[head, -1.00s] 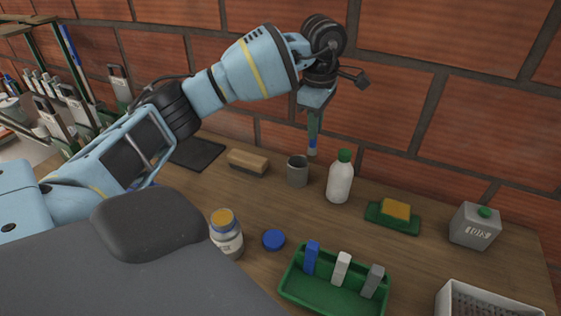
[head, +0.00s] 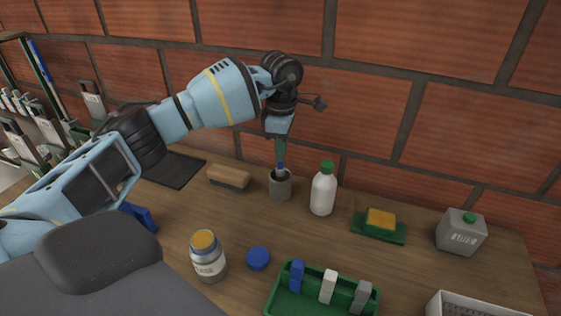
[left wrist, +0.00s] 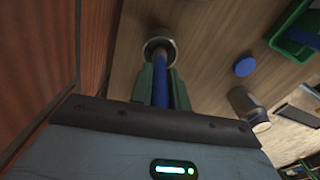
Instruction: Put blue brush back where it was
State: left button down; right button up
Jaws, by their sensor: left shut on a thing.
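The blue brush (head: 281,166) hangs upright, its lower end at the mouth of the grey cup (head: 280,187) on the wooden bench. My left gripper (head: 281,148) points down above the cup and is shut on the brush. In the left wrist view, the brush's blue shaft (left wrist: 161,75) runs between the two green fingers and ends within the round rim of the cup (left wrist: 153,43). How deep the tip sits is hidden by the cup wall. My right gripper is not in view.
A wooden-backed brush (head: 228,176) lies left of the cup; a white bottle (head: 323,190) stands close on its right. A sponge on a green tray (head: 378,224), a grey can (head: 461,232), a jar (head: 207,256) and a green caddy (head: 322,300) stand around. A brick wall (head: 400,90) rises behind.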

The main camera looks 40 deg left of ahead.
aim_at(281, 167)
pick_arm(q)
jog(key=shift+f, duration=1.9)
jog(key=shift+f, duration=0.1)
jog(key=c, duration=1.3)
grip_release()
jog(key=shift+c, duration=0.2)
notch_tip(281, 167, up, 12)
jog(key=shift+r, duration=0.1)
